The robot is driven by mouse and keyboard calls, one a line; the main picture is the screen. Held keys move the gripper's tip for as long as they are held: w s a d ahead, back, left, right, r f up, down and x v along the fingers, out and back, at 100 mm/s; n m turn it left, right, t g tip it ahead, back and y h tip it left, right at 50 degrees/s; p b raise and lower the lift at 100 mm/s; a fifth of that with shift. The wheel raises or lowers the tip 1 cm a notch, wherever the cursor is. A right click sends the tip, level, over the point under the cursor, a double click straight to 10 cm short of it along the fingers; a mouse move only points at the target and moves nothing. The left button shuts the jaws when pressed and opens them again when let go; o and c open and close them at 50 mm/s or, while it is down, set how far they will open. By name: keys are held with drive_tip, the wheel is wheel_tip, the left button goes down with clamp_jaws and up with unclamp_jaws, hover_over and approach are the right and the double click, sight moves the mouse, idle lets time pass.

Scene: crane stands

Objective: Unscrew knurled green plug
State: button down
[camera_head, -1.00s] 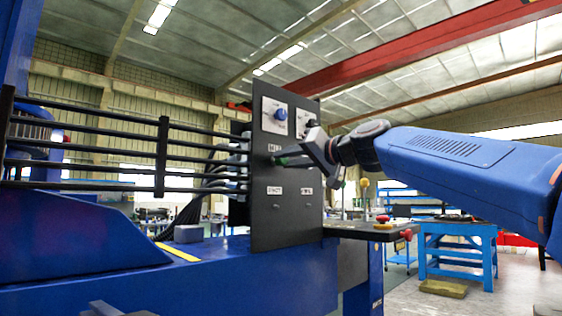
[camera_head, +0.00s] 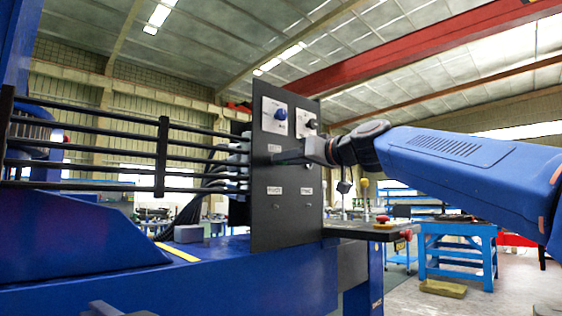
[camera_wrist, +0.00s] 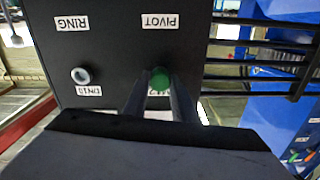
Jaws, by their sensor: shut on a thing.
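A black upright panel (camera_head: 262,225) stands on a blue base in the head view. My gripper (camera_head: 284,158) reaches the panel's face from the right, with its fingers pointing at it. In the wrist view, the green plug (camera_wrist: 160,76) is a round green head at the panel, between the tips of my two fingers (camera_wrist: 159,88). The gripper is shut on it. The plug's knurling and thread cannot be made out, and a label just below it is partly hidden by the fingers. In the head view my fingers cover the plug.
The panel also carries a blue knob (camera_head: 281,113), a dark knob (camera_head: 312,124) and a pale round fitting (camera_wrist: 80,75). Black rails (camera_head: 100,148) run left of the panel. A dark shelf (camera_head: 355,229) with a red button (camera_head: 382,219) juts out at the right.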

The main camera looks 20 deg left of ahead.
drive_tip(key=n, duration=0.5)
drive_tip(key=shift+f, duration=0.1)
idle(0.3)
drive_tip(key=n, duration=0.5)
idle(0.4)
drive_tip(key=shift+n, duration=0.4)
drive_tip(key=n, duration=0.4)
drive_tip(key=shift+n, duration=0.4)
drive_tip(key=n, duration=0.5)
